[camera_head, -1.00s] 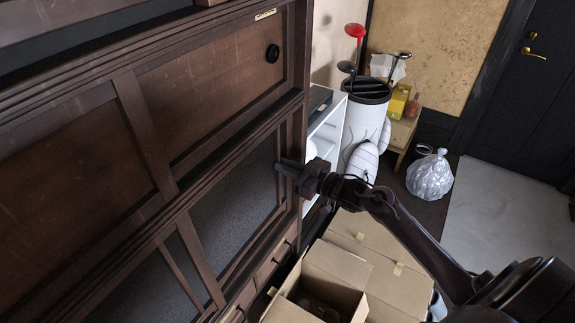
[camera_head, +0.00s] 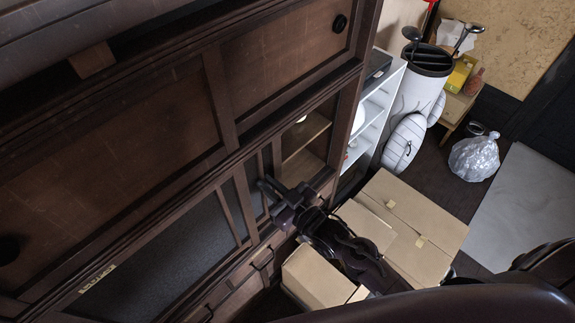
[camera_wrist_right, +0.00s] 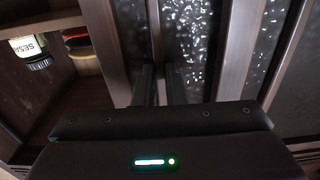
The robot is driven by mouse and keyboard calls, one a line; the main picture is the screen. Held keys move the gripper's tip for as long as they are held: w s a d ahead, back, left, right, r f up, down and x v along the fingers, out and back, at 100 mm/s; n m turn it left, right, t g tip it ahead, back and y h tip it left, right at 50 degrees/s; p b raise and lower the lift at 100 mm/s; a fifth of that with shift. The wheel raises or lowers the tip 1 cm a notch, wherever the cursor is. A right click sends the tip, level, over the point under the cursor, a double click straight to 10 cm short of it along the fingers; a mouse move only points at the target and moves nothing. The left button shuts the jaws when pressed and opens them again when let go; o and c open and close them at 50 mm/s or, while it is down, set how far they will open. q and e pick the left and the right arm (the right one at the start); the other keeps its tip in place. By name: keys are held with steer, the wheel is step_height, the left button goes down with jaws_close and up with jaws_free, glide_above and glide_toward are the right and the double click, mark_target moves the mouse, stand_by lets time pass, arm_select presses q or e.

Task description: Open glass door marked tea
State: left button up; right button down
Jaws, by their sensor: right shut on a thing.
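The dark wooden cabinet has a sliding glass door (camera_head: 236,208) with dark, speckled glass; the glass and the wooden frame strips also show in the right wrist view (camera_wrist_right: 187,40). My right gripper (camera_head: 270,190) is shut on the edge of this door. Its two fingers (camera_wrist_right: 160,85) are close together against the frame. An open gap to the right of the door shows an inner shelf (camera_head: 305,133). I see no readable tea mark on the held door. My left gripper is not in view.
In the right wrist view a jar labelled "SESA" (camera_wrist_right: 30,50) is inside the opening at left. A label, unreadable, is on the lower left (camera_head: 97,278). Cardboard boxes (camera_head: 425,215) stand right of my gripper; a white shelf (camera_head: 372,112), golf bag (camera_head: 420,95) and plastic bag (camera_head: 474,157) are behind.

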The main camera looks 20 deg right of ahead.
steer(key=shift+s+a, duration=0.55)
steer(key=shift+a, duration=0.35)
steer(key=c, duration=1.5)
jaws_free()
steer(key=b+v, duration=0.2)
steer(key=v, duration=0.6)
steer(key=shift+w, duration=0.1)
